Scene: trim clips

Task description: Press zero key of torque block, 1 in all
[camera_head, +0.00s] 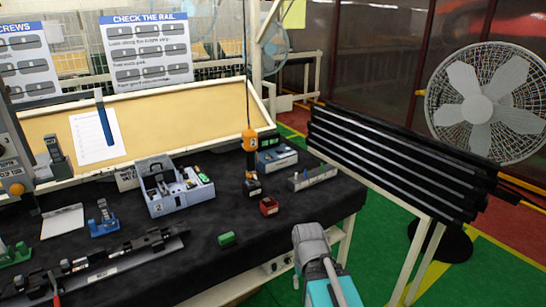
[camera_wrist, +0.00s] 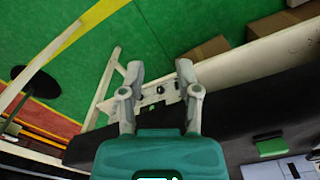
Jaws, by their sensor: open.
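My gripper (camera_wrist: 159,70) is open and empty in the wrist view, its two fingers apart over the bench's front edge and the floor. In the head view, my arm's end is at the lower middle, in front of the bench; the fingertips cannot be made out there. A blue-grey block (camera_head: 278,158) sits at the back right of the black-covered bench (camera_head: 215,262), and a small red block (camera_head: 269,206) sits nearer the front. I cannot tell which is the torque block, and no zero key can be read. My gripper touches neither block.
An orange hanging tool (camera_head: 250,142) stands between the blocks and a grey parts box (camera_head: 172,188). A green block (camera_head: 227,239) lies near the front edge; it also shows in the wrist view (camera_wrist: 271,147). A rack of black rails (camera_head: 390,160) stands right of the bench.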

